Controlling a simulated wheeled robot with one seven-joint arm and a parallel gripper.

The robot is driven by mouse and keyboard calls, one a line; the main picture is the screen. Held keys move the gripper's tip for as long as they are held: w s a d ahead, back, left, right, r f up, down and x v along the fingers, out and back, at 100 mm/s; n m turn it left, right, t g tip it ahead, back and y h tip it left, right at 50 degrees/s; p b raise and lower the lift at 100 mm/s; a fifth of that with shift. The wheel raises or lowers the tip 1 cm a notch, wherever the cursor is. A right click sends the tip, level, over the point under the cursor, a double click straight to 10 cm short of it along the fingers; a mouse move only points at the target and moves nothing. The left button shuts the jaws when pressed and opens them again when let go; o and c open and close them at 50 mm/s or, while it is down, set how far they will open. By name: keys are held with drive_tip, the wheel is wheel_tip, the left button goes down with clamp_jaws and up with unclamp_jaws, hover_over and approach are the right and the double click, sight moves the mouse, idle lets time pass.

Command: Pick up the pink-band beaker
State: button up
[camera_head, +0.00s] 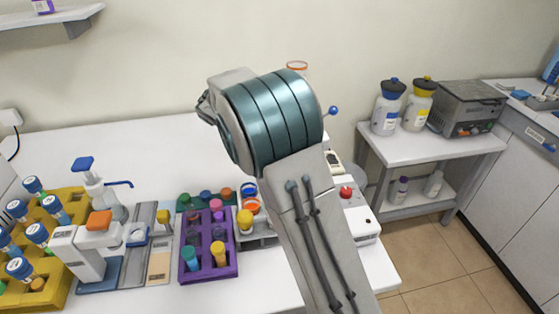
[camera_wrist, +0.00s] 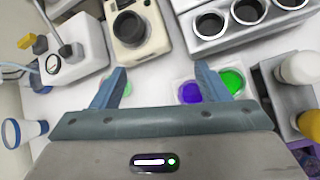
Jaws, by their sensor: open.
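No beaker with a clearly pink band shows in either view. In the head view, a clear vessel with an orange rim (camera_head: 297,66) shows just above my arm. A blue-rimmed vessel (camera_wrist: 12,133) lies at the left edge of the wrist view, outside my fingers. My gripper (camera_wrist: 160,78) is open and empty in the wrist view, with bare white table between its fingertips. In the head view my arm hides the gripper and the table behind it.
The wrist view shows a beige device (camera_wrist: 131,30) ahead, a white device (camera_wrist: 72,52) at left and a grey block with round openings (camera_wrist: 240,26) at right. A purple rack (camera_head: 190,272) and yellow rack (camera_head: 48,297) stand left of my arm. The table's back left is clear.

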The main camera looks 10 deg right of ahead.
drive_tip(key=w+a+f+n+t+h, duration=0.1)
drive_tip(key=w+a+f+n, duration=0.1)
drive_tip(key=w+a+f, duration=0.1)
drive_tip(key=w+a+f+n+h+b, duration=0.1)
drive_tip(key=w+a+f+n+h, duration=0.1)
drive_tip(key=w+a, duration=0.1)
drive_tip(key=w+a+f+n+t+h+b, duration=0.1)
drive_tip(key=w+a+f+n, duration=0.1)
drive_tip(key=a+f, duration=0.1)
drive_tip(key=shift+w+a+f+n+t+h, duration=0.3)
drive_tip(key=shift+w+f+h, duration=0.05)
drive_tip(key=shift+w+h, duration=0.05)
drive_tip(key=x, duration=0.8)
drive_tip(key=shift+d, duration=0.2)
drive_tip(key=d, duration=0.1)
drive_tip(key=w+d+p, duration=0.1)
drive_tip(key=d, duration=0.1)
drive_tip(key=w+d, duration=0.1)
drive_tip(key=shift+d+f+p, duration=0.2)
drive_tip(key=shift+f+p, duration=0.1)
drive_tip(key=shift+f, duration=0.05)
drive_tip(key=shift+d+f, duration=0.2)
drive_tip(key=shift+d, duration=0.05)
drive_tip(key=c, duration=1.1)
